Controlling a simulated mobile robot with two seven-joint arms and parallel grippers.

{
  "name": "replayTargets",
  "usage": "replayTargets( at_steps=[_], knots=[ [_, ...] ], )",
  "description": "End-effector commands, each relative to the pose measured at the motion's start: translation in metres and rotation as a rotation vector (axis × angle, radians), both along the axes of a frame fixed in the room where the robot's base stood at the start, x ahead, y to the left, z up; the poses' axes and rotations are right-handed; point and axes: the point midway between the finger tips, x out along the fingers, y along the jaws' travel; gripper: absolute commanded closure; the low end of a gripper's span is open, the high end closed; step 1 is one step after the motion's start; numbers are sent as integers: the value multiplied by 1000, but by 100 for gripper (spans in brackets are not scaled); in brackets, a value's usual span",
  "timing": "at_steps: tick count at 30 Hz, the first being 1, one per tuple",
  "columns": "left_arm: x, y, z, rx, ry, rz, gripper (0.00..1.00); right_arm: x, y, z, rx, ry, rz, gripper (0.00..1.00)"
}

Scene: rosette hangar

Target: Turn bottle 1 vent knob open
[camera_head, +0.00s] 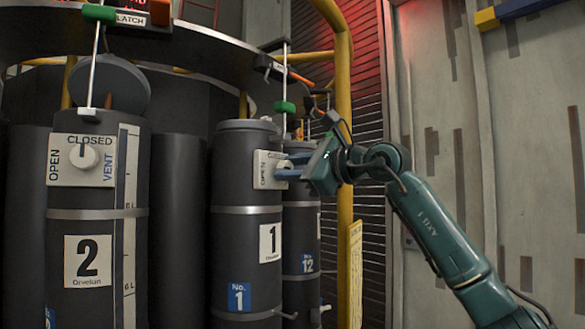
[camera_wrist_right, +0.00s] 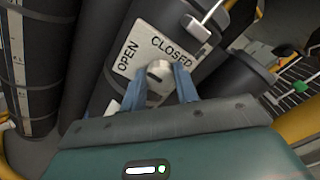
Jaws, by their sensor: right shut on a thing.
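Bottle 1 (camera_head: 240,235) is a dark grey cylinder with a white "1" label and a blue "No. 1" tag. Its white vent plate (camera_head: 264,170) reads OPEN and CLOSED; the plate also shows in the right wrist view (camera_wrist_right: 128,58). My right gripper (camera_head: 290,172) reaches in from the right and its blue fingers are shut on the pale round vent knob (camera_wrist_right: 158,80). In the head view the gripper hides most of the knob. The knob's dark pointer mark is partly visible in the wrist view, but its exact setting is hard to tell. My left gripper is not in view.
Bottle 2 (camera_head: 85,240) stands to the left with its own vent knob (camera_head: 84,157). Bottle 12 (camera_head: 302,240) stands close behind bottle 1. A yellow post (camera_head: 344,130) rises beside my right wrist. A dark ring frame (camera_head: 190,45) with hanging latches is overhead.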

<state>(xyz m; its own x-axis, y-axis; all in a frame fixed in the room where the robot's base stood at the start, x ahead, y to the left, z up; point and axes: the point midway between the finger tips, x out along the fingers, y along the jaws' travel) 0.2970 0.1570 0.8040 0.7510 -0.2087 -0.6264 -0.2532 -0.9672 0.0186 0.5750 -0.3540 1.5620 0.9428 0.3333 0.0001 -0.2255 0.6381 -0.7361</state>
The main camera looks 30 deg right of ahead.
Motion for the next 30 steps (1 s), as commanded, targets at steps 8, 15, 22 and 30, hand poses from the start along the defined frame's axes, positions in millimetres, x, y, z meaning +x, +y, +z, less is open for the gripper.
replayTargets(
  at_steps=[8,15,22,30],
  knots=[
    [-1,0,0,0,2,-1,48,0,0,0,-70,-24,1,93],
    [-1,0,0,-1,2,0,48,0,0,0,-83,-29,1,93],
    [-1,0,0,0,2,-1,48,0,0,0,-83,-29,1,93],
    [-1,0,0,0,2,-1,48,0,0,0,-81,-28,1,49]
  ],
)
